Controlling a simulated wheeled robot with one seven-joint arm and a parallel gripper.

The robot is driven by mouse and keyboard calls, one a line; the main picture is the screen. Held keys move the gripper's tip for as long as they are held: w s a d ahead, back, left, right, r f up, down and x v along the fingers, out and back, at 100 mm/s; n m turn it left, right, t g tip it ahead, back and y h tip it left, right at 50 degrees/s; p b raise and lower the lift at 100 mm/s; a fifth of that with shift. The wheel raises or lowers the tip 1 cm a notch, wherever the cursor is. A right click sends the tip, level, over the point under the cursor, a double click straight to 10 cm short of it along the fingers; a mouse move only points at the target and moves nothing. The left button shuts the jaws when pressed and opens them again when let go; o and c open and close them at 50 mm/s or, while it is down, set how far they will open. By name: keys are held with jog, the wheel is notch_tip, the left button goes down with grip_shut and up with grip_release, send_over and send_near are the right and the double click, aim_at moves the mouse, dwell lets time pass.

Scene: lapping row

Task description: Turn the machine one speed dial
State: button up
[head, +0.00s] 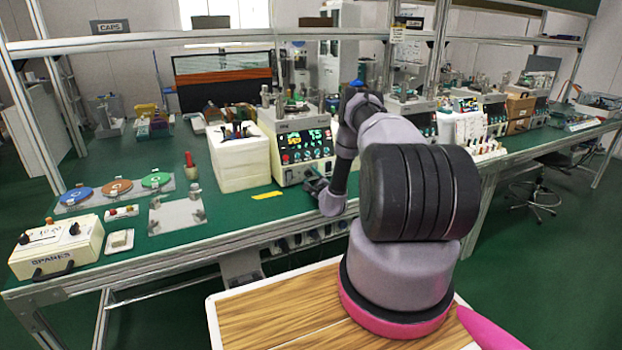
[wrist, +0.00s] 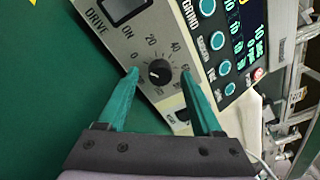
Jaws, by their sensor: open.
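The speed dial (wrist: 159,72) is a small black round knob with a white pointer line on a beige panel with a printed number scale, labelled DRIVE, in the wrist view. My gripper (wrist: 160,75) is open, with one teal finger on each side of the dial. I see gaps between the fingers and the knob, and cannot tell how far the tips are from the panel. In the head view, my gripper (head: 316,186) is low in front of the beige machine (head: 284,148), beside its lower right front. The dial is not distinguishable there.
A white foam box (head: 240,162) stands left of the machine. A spares case (head: 56,248), a metal plate (head: 177,216) and coloured discs (head: 116,188) lie further left on the green bench (head: 225,215). Several similar machines stand along the bench to the right.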

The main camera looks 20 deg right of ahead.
grip_shut()
